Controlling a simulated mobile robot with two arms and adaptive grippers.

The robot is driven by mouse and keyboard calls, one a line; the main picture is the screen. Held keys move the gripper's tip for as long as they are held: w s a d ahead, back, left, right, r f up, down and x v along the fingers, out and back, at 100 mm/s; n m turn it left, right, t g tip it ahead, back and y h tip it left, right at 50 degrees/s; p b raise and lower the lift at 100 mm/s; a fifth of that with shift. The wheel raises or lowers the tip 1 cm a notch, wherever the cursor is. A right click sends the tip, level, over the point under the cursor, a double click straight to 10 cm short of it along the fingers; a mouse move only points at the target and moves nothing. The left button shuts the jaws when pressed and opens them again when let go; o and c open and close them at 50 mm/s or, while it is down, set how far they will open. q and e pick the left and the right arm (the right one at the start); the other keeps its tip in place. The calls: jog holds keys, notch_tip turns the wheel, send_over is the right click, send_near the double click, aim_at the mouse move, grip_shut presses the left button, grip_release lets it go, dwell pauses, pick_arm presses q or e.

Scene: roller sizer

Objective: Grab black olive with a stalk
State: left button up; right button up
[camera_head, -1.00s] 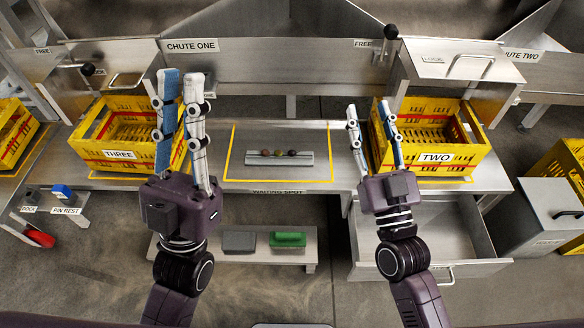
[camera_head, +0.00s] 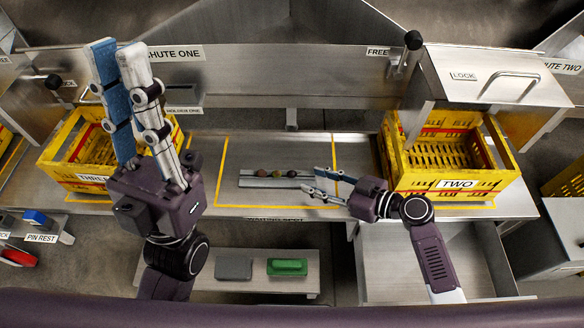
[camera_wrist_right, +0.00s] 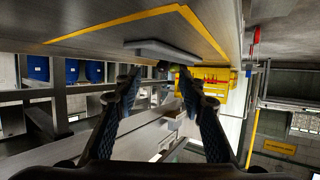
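A small grey rack (camera_head: 250,183) lies inside the yellow-lined square on the bench, with a few small olives in a row on it. A brownish one (camera_head: 261,173) is at left, a greenish one (camera_head: 277,174) in the middle, and a dark one (camera_head: 291,174) at right. Stalks are too small to make out. My right gripper (camera_head: 314,181) is open and points left, just right of the rack. In the right wrist view the rack (camera_wrist_right: 165,50) shows ahead, with a small dark thing between the open fingers (camera_wrist_right: 158,76). My left gripper (camera_head: 118,48) points up, open and empty, at left.
Yellow crate THREE (camera_head: 62,168) stands at left and crate TWO (camera_head: 499,160) at right. A steel box marked LOCK (camera_head: 480,80) overhangs crate TWO. Below the bench a shelf holds a grey block (camera_head: 234,268) and a green block (camera_head: 287,267). An open drawer (camera_head: 405,260) is at right.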

aim_at(295, 175)
jog(key=x, duration=0.3)
jog(key=b+x, duration=0.1)
jog(key=x, duration=0.1)
jog(key=shift+a, duration=0.55)
jog(key=shift+r, duration=0.1)
jog(key=shift+c, duration=0.3)
jog(key=c, duration=0.7)
